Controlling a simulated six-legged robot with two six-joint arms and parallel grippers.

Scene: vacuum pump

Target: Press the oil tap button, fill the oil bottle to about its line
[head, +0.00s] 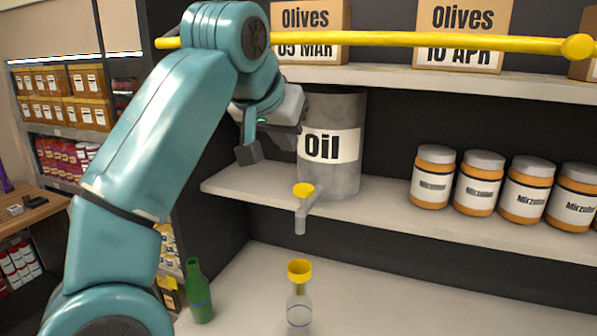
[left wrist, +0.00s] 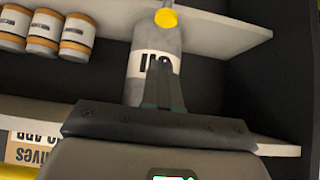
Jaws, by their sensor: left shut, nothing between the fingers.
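A grey oil drum (head: 345,110) labelled "Oil" stands on the shelf. Its tap (head: 300,222) juts out over the shelf edge, with a yellow button (head: 303,190) on top. Below stands a clear oil bottle (head: 299,311) with a blue line around it and a yellow funnel (head: 299,270) in its neck. No stream shows between tap and funnel, and I see no clear oil level. My left gripper (head: 248,152) is shut and empty, left of the drum and above the button, apart from it. The left wrist view shows the button (left wrist: 166,17) beyond the shut fingers (left wrist: 160,75).
A green bottle (head: 198,291) stands on the lower surface, left of the oil bottle. Orange jars (head: 433,177) line the shelf to the right. A yellow bar (head: 420,40) crosses above, in front of the Olives boxes (head: 463,35). Space in front of the tap is clear.

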